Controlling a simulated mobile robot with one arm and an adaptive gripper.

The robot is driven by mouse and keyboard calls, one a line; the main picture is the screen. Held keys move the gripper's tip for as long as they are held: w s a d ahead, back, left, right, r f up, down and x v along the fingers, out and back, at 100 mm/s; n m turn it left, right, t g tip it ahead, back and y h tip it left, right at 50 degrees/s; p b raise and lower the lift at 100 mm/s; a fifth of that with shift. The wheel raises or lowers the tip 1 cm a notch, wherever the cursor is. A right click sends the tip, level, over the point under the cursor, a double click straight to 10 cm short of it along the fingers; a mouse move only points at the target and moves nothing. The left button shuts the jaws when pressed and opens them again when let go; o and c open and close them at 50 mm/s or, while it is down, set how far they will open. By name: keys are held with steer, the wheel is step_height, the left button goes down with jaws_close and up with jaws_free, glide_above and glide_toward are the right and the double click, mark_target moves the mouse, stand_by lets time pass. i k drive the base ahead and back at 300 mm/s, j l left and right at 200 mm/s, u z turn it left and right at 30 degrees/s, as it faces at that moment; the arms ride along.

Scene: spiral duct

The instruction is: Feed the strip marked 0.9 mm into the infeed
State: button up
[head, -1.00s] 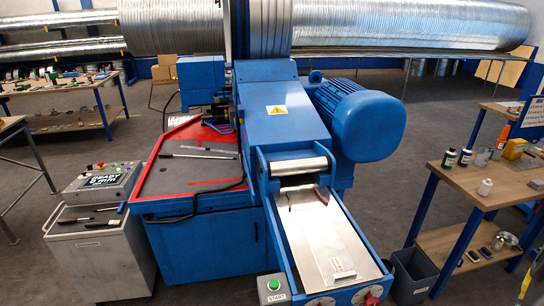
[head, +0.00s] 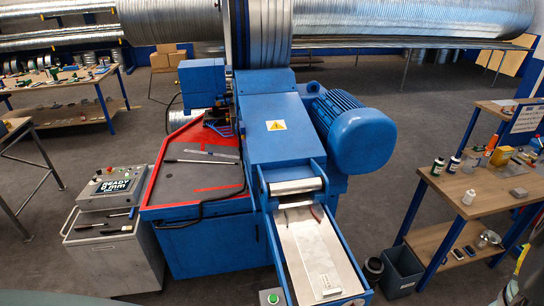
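A flat silvery metal strip (head: 308,245) lies lengthwise on the blue infeed table (head: 350,262) in the head view. A small pale label (head: 325,283) is near its front end; its marking is too small to read. The infeed (head: 296,187), with a bright metal roller across it, is at the table's far end. The strip's far end is close to it, but I cannot tell whether it is under the roller. A small reddish item (head: 316,213) is near the strip's far right corner. My gripper is not in view.
A control panel (head: 111,186) reading READY stands on a grey cabinet at left. A green button (head: 272,298) is beside the infeed table's front. A workbench (head: 480,190) with bottles and a dark bin (head: 400,268) stand at right. Grey floor is open between.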

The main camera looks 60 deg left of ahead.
mark_target(326, 283)
steer(key=l+u, duration=0.15)
steer(key=u, duration=1.45)
steer(key=k+j, duration=0.05)
steer(key=j, duration=0.05)
